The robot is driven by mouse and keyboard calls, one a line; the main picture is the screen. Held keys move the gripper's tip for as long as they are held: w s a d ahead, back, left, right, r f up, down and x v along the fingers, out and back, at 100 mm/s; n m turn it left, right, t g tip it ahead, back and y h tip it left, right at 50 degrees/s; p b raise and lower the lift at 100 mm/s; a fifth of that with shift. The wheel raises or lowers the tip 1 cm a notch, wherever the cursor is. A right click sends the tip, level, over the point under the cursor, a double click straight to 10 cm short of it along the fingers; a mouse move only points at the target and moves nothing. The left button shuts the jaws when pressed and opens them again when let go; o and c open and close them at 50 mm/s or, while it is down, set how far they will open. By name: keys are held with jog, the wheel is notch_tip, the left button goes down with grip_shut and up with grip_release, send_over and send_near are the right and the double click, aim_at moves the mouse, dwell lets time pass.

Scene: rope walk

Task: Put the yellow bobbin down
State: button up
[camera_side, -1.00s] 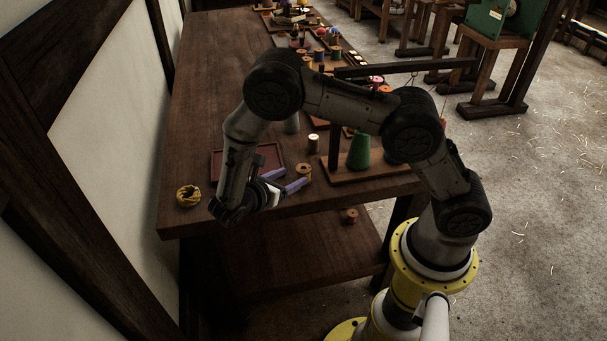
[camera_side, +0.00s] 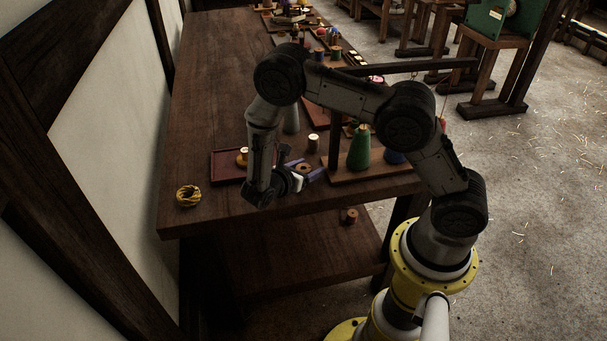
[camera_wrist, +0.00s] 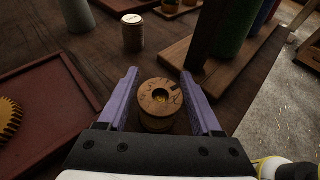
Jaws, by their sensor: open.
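A bobbin with a round wooden top and a dull yellowish winding (camera_wrist: 158,107) stands upright on the table; it also shows in the side view (camera_side: 303,167). My gripper (camera_wrist: 159,78) is open, its two purple fingers on either side of this bobbin; the wrist view shows small gaps. The fingers (camera_side: 303,171) are partly hidden by my arm in the side view. I cannot tell for sure which one is the yellow bobbin.
A pale-topped spool (camera_side: 313,142) stands just behind. A wooden stand with a green cone (camera_side: 359,150) is to the right. A yellow rope coil (camera_side: 188,196) lies near the table's left edge. The front left of the table (camera_side: 215,215) is bare.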

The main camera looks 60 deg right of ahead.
grip_shut()
